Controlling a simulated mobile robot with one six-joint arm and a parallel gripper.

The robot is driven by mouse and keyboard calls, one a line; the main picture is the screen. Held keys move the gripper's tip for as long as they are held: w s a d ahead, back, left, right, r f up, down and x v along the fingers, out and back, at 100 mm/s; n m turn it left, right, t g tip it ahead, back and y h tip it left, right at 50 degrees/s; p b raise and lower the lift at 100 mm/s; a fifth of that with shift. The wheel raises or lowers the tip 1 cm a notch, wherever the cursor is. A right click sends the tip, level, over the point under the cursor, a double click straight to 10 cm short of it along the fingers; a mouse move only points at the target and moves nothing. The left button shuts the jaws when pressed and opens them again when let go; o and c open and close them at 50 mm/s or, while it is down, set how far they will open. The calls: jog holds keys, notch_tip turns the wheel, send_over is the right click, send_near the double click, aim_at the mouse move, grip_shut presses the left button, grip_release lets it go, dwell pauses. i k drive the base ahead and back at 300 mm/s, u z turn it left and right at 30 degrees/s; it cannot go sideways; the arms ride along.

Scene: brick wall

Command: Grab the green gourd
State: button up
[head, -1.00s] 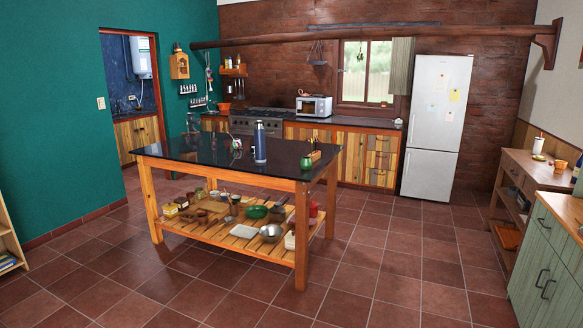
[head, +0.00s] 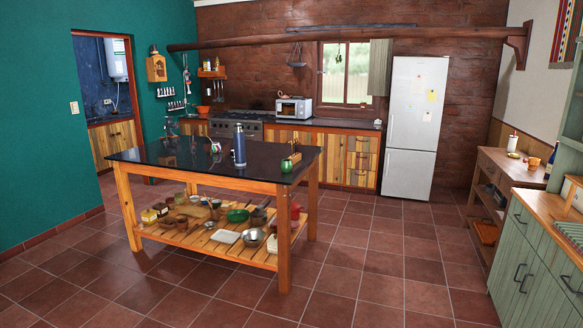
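A small rounded green gourd (head: 287,165) stands on the dark top of the wooden island table (head: 190,168), near its front right corner. It is small in the head view, so its details are hard to make out. A holder with thin upright sticks (head: 294,155) stands just behind it to the right. A tall blue flask (head: 239,150) stands on the same top, to the left of the gourd. My gripper is not in view.
The island's lower shelf holds pots, a green bowl (head: 238,215) and a metal bowl (head: 252,237). Tiled floor (head: 350,270) is clear in front and to the right of the island. A green cabinet (head: 530,265) stands at the right edge, a fridge (head: 413,128) at the back.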

aim_at(286, 165)
jog(key=u, duration=0.15)
jog(key=i, duration=1.3)
jog(key=u, duration=1.1)
jog(key=i, duration=1.85)
jog(key=z, duration=0.25)
